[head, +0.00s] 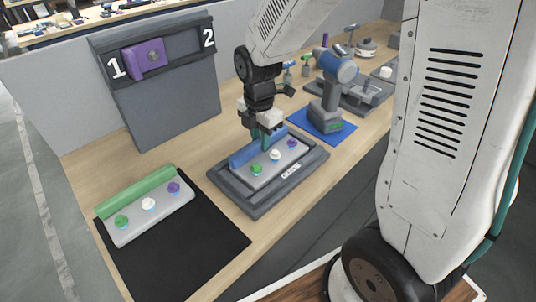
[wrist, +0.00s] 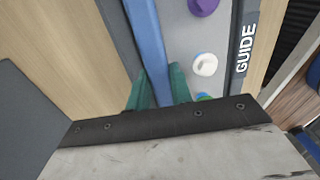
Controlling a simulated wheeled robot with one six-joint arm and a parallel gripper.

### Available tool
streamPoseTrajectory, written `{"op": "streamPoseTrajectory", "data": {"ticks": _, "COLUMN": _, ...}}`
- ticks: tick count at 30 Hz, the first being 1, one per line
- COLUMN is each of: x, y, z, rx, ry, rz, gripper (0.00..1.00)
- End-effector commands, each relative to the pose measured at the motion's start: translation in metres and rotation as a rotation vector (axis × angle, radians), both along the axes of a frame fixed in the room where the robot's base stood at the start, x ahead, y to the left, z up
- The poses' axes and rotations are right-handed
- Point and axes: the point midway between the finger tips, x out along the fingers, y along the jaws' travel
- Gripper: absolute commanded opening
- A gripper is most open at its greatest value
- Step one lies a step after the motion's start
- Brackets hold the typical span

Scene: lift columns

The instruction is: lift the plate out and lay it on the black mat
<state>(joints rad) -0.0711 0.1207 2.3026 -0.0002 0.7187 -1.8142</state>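A grey plate (head: 266,169) with a blue bar along its back edge and green, white and purple knobs lies in a dark grey tray (head: 258,206). My gripper (head: 268,138) is down at the blue bar. In the wrist view its teal fingers (wrist: 160,88) stand on both sides of the blue bar (wrist: 148,38), close against it with no clear gap. The fingertips are partly hidden. The black mat (head: 205,245) is at the front left. A similar plate (head: 150,212) with a green bar lies along the mat's back left part.
The mat's front right part is bare. A grey upright panel (head: 170,105) marked 1 and 2 stands behind, with a purple block (head: 145,58) by the 1. A blue-grey drill-like tool (head: 330,90) stands on a blue mat (head: 315,126) right of the tray.

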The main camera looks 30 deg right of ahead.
Motion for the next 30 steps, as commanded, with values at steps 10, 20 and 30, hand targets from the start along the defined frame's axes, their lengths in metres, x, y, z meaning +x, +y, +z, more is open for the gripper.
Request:
{"op": "streamPoseTrajectory", "data": {"ticks": 10, "x": 0.0, "y": 0.0, "z": 0.001, "rx": 0.001, "ry": -0.002, "rz": 0.0, "gripper": 0.0}}
{"op": "streamPoseTrajectory", "data": {"ticks": 20, "x": 0.001, "y": 0.002, "z": 0.017, "rx": 0.0, "ry": -0.003, "rz": 0.004, "gripper": 0.0}}
{"op": "streamPoseTrajectory", "data": {"ticks": 30, "x": -0.003, "y": 0.009, "z": 0.042, "rx": 0.001, "ry": -0.002, "rz": 0.013, "gripper": 0.0}}
